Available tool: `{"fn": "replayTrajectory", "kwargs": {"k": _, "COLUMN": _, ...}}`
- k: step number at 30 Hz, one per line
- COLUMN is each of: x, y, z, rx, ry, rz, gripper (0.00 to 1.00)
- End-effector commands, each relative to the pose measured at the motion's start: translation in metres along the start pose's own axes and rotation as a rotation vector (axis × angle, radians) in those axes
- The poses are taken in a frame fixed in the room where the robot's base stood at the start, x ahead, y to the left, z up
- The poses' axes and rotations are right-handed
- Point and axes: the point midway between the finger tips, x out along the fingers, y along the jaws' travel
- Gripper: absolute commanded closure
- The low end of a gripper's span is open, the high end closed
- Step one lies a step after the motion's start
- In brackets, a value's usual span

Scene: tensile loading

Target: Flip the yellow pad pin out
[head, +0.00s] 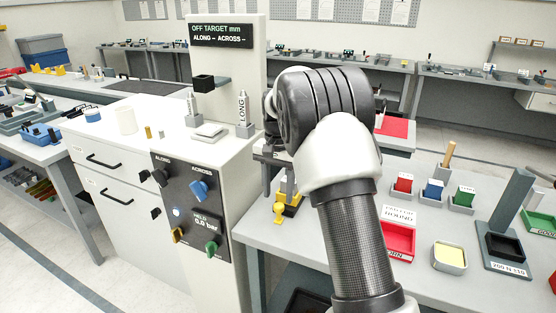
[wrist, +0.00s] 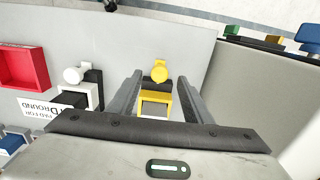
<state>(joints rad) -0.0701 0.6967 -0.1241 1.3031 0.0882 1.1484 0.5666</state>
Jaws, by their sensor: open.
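The yellow pad pin has a round yellow knob (wrist: 159,70) at the table's edge in the wrist view; it also shows in the head view (head: 279,211). A yellow block (wrist: 156,105) sits just behind the knob, with a dark part between them. My gripper (wrist: 158,82) is open and empty, with one finger on each side of the yellow knob and block in the wrist view. I cannot tell whether either finger touches them. In the head view my arm hides most of the gripper.
A white knob (wrist: 75,75) with a black and white block stands left of the yellow one in the wrist view. A red tray (wrist: 22,65) lies farther left. The grey control cabinet (head: 250,200) stands close left of the table. A yellow-filled tin (head: 449,257) stands on the table.

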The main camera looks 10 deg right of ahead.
Motion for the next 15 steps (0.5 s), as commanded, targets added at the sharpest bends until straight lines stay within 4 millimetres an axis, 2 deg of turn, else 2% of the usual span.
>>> {"fn": "replayTrajectory", "kwargs": {"k": 1, "x": -0.015, "y": -0.001, "z": -0.001, "rx": 0.000, "ry": 0.005, "rz": -0.003, "gripper": 0.55}}
{"fn": "replayTrajectory", "kwargs": {"k": 9, "x": -0.082, "y": -0.001, "z": 0.000, "rx": 0.000, "ry": 0.003, "rz": -0.003, "gripper": 0.55}}
{"fn": "replayTrajectory", "kwargs": {"k": 15, "x": -0.117, "y": 0.000, "z": 0.000, "rx": 0.000, "ry": 0.000, "rz": 0.000, "gripper": 0.55}}
